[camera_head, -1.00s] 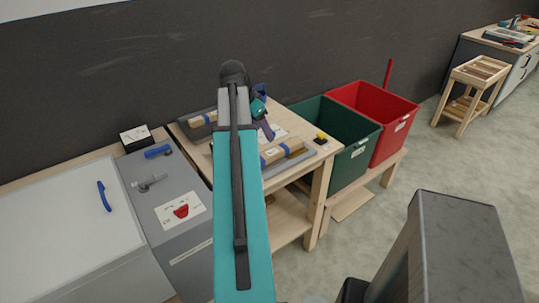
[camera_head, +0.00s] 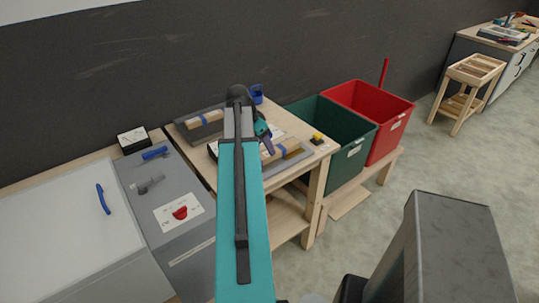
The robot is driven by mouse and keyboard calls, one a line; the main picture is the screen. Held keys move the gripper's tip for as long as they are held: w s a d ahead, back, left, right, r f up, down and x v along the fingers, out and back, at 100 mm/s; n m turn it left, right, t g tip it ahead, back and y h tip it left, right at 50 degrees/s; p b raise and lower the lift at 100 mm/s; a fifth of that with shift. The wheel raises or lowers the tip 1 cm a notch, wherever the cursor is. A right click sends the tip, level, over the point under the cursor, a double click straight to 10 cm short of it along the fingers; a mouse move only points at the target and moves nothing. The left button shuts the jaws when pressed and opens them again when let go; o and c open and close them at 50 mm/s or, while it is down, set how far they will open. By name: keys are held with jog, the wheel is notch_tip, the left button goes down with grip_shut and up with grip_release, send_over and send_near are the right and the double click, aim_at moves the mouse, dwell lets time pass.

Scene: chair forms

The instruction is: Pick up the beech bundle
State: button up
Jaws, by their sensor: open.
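Two pale wooden bundles with blue bands lie on grey trays on the wooden table. One bundle (camera_head: 207,119) is on the back tray (camera_head: 186,134), left of my arm. The other bundle (camera_head: 279,153) is on the front tray (camera_head: 299,157), right of my arm and partly hidden. I cannot tell by their wood which one is beech. My gripper (camera_head: 268,145) is open, just above or beside the front bundle's left end. Its fingers are small and partly hidden by my arm, and I see nothing held in it.
A green bin (camera_head: 350,160) and a red bin (camera_head: 391,143) stand right of the wooden table (camera_head: 312,146). A small black and yellow item (camera_head: 317,138) sits near its right corner. A blue holder (camera_head: 257,93) stands behind my gripper. A grey cabinet (camera_head: 190,237) is at left.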

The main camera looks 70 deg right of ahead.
aim_at(268, 154)
jog(key=shift+s+d+f, duration=0.1)
jog(key=shift+f, duration=0.3)
jog(key=shift+d+f, duration=0.1)
jog(key=shift+f, duration=0.05)
jog(key=shift+p+x, duration=1.25)
jog(key=shift+x, duration=1.15)
grip_shut()
